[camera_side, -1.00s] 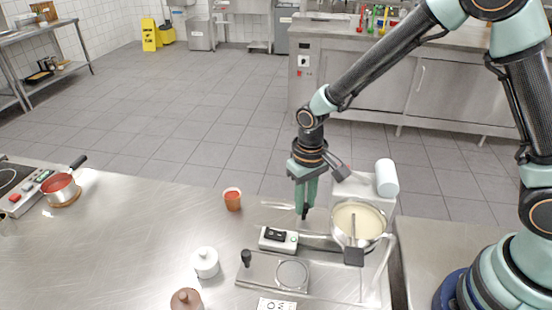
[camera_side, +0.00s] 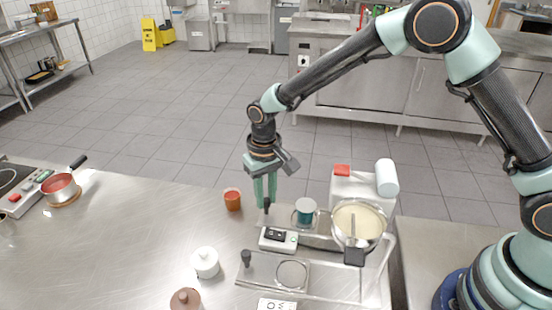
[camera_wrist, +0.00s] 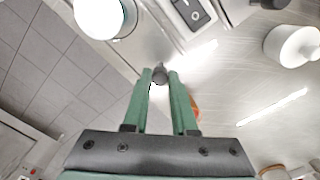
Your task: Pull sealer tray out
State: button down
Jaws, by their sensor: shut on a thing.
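The sealer (camera_side: 385,270) is a pale metal frame at the right end of the counter, with a round cream-filled pan (camera_side: 358,221) in it. The tray's dark upright knob (camera_side: 267,204) is at its left end. My gripper (camera_side: 266,196) is shut on this knob, which shows between the fingertips in the wrist view (camera_wrist: 160,74). A teal cup with a pale top (camera_side: 305,212) stands in the tray, left of the pan; its round top shows in the wrist view (camera_wrist: 100,15). The tray is drawn out leftward; its right part is hidden.
A switch box (camera_side: 278,239) and a flat plate with a ring and knob (camera_side: 262,272) lie in front. An orange-red cup (camera_side: 232,199) stands just left of my gripper. A white lidded pot (camera_side: 205,262) is front left.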

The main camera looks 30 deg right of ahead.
jog(key=shift+w+a, duration=0.45)
jog(key=shift+w, duration=0.05)
jog(key=c, duration=0.7)
grip_release()
jog(key=shift+s, duration=0.1)
jog(key=shift+r, duration=0.15)
notch_tip(320, 180, up, 12)
